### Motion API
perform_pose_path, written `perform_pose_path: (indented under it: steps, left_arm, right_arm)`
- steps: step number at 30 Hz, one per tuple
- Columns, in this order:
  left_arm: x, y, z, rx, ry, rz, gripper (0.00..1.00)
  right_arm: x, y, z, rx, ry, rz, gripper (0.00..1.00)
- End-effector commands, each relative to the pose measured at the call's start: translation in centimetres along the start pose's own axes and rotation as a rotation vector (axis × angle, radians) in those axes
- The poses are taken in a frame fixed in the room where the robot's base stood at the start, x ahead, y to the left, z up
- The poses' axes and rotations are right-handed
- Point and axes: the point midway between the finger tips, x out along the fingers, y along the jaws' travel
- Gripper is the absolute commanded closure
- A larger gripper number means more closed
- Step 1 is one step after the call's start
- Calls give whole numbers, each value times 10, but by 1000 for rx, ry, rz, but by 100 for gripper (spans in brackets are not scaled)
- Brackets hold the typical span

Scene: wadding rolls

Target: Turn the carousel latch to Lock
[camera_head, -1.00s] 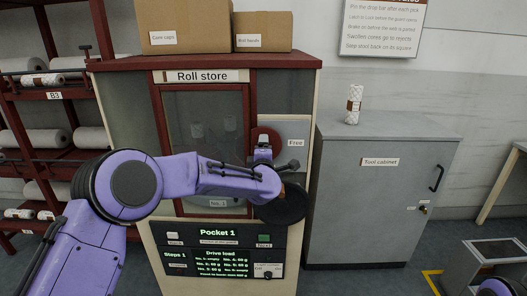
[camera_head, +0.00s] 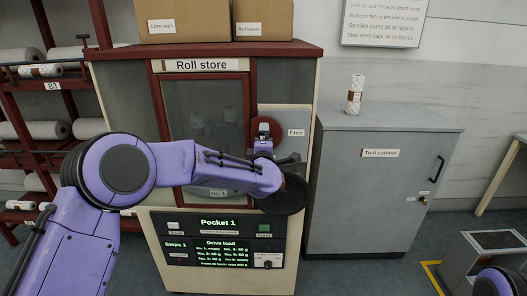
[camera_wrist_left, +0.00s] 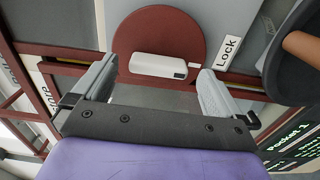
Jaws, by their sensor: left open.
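The carousel latch is a dark red round disc (camera_wrist_left: 140,38) with a pale bar handle (camera_wrist_left: 158,67) across it. It also shows on the front of the roll store in the head view, where the red disc (camera_head: 268,126) is partly covered by my gripper. My left gripper (camera_wrist_left: 160,72) is open, with one finger beyond each end of the handle and gaps visible at both sides. The handle end with a small dark mark is on the side of the "Lock" label (camera_wrist_left: 228,49). The "Free" label (camera_head: 296,132) is right of the disc in the head view. My right gripper is out of view.
The control panel (camera_head: 218,245) with "Pocket 1" lit is below my left arm. A grey tool cabinet (camera_head: 375,195) stands close on the right with a patterned roll (camera_head: 355,95) on top. Boxes (camera_head: 175,20) sit on the store, and a rack of rolls (camera_head: 35,130) is at left.

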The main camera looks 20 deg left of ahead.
Motion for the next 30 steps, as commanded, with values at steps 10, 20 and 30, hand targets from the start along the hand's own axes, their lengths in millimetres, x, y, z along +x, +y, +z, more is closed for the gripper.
perform_pose_path:
  steps: [10,20,30]
  left_arm:
    - [-77,-2,0,3,-2,1,0]
    - [-88,0,0,2,-1,0,0]
    - [-128,-120,-19,482,-117,-169,0]
  right_arm:
    - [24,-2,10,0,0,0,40]
    - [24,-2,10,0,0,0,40]
    - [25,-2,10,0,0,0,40]
